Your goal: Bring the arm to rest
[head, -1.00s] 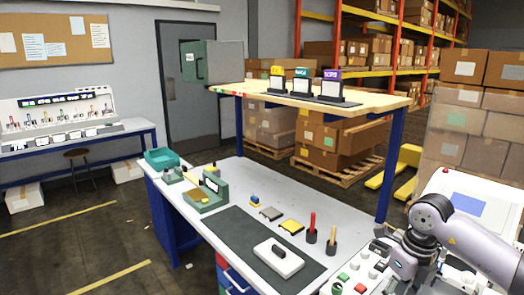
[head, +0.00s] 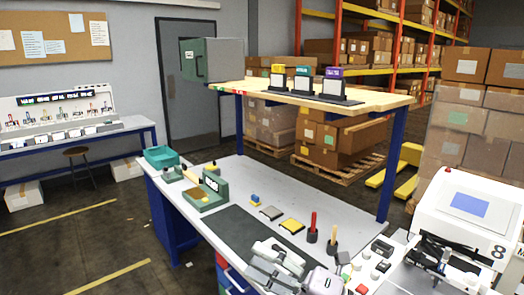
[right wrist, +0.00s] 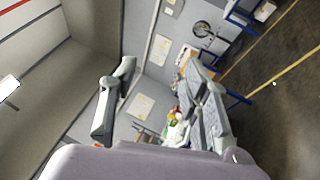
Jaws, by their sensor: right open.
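My right gripper (head: 276,262) shows at the bottom middle of the head view, coming in from the lower edge over the near end of the dark mat (head: 232,226). In the right wrist view, its two grey fingers (right wrist: 160,70) stand apart with nothing between them. The gripper hides the white block with a black top on the mat. The white plotter-like machine (head: 470,212) with a blue screen stands at the right, now uncovered by my arm. My left gripper is not in view.
A red-handled tool (head: 312,228) and a wooden-handled one (head: 332,240) stand in black holders right of the gripper. A green fixture (head: 205,195) sits on the bench's left part. A raised wooden shelf (head: 300,97) spans the back. Floor at left is largely clear.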

